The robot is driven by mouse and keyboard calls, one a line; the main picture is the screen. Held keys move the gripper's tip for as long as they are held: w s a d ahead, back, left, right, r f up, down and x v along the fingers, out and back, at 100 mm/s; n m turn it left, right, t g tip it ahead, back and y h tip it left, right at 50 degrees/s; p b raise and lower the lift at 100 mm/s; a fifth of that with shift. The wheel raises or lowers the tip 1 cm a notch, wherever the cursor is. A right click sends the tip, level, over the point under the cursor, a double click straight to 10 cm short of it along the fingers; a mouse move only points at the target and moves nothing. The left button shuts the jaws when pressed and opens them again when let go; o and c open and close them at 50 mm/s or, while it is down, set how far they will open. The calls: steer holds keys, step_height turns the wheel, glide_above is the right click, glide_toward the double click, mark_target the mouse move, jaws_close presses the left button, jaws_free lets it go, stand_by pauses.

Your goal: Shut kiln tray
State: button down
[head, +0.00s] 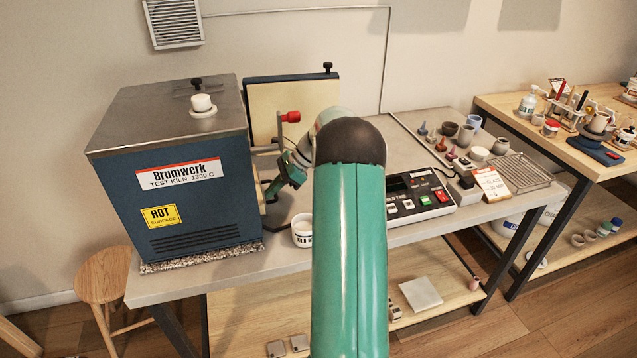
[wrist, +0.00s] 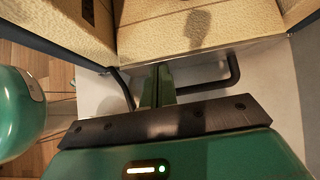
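The blue test kiln (head: 195,185) stands at the left of the bench with its door (head: 325,92) swung open on the far side. The kiln tray is mostly hidden in the head view. In the wrist view, its metal front edge (wrist: 215,52) and dark bar handle (wrist: 235,72) show in front of pale brick. My gripper (wrist: 158,85) is at the handle, its green fingers together near the middle of the bar. Whether they touch the bar is not clear. In the head view my gripper (head: 272,188) is beside the kiln's open front, partly hidden by my arm.
A white cup (head: 303,231) stands on the bench just below my gripper. A control box (head: 415,200) and small pots (head: 466,135) are farther right. A red knob (head: 290,117) is near the open door. A wooden stool (head: 103,280) is at the left.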

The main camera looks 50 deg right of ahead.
steer(key=shift+w+a, duration=0.95)
steer(key=shift+a, duration=0.05)
